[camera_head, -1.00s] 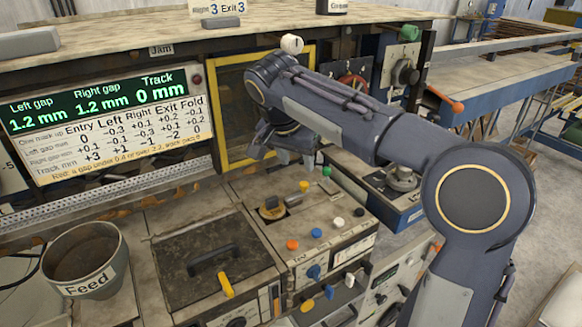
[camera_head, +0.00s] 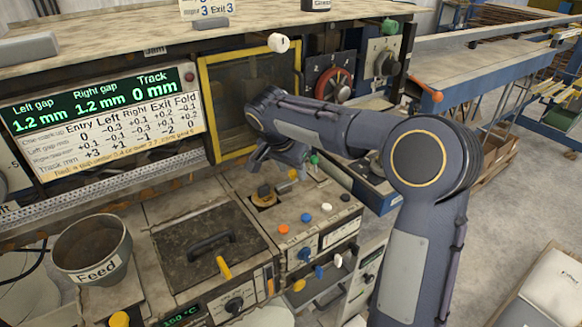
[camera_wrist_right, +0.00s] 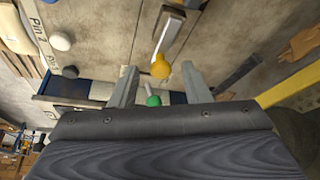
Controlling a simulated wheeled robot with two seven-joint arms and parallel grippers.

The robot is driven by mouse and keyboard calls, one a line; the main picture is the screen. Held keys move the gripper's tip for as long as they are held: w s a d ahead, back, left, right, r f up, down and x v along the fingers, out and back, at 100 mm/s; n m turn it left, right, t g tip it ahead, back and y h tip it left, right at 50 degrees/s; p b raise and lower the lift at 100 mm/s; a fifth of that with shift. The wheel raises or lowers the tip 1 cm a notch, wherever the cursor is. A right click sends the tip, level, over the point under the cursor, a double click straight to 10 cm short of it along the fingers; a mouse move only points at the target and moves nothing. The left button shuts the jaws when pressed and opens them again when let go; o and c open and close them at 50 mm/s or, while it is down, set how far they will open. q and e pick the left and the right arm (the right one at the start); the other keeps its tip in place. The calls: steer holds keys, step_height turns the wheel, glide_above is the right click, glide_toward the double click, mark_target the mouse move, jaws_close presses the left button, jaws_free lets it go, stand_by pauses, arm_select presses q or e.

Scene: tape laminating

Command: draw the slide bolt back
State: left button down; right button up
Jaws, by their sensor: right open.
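A metal bar with a yellow ball knob (camera_wrist_right: 160,66), which looks like the slide bolt, lies on the worn beige machine top in the right wrist view. The yellow knob also shows in the head view (camera_head: 293,174), just below my right gripper (camera_head: 290,160). In the wrist view my right gripper (camera_wrist_right: 158,70) is open and empty, and the knob appears between its two fingertips. I cannot tell how far the fingers are from the knob. My forearm and wrist hide part of this area in the head view. My left gripper is out of view.
A green knob (camera_wrist_right: 153,101) shows between the fingers, nearer the palm. A yellow-framed window (camera_head: 205,110) stands behind my gripper. A black-handled lid (camera_head: 185,265) and a feed cup (camera_head: 92,250) are left.

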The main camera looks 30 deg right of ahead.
jaws_close()
steer(key=shift+b, duration=0.45)
jaws_free()
steer(key=shift+a, duration=0.1)
steer(key=v, duration=0.8)
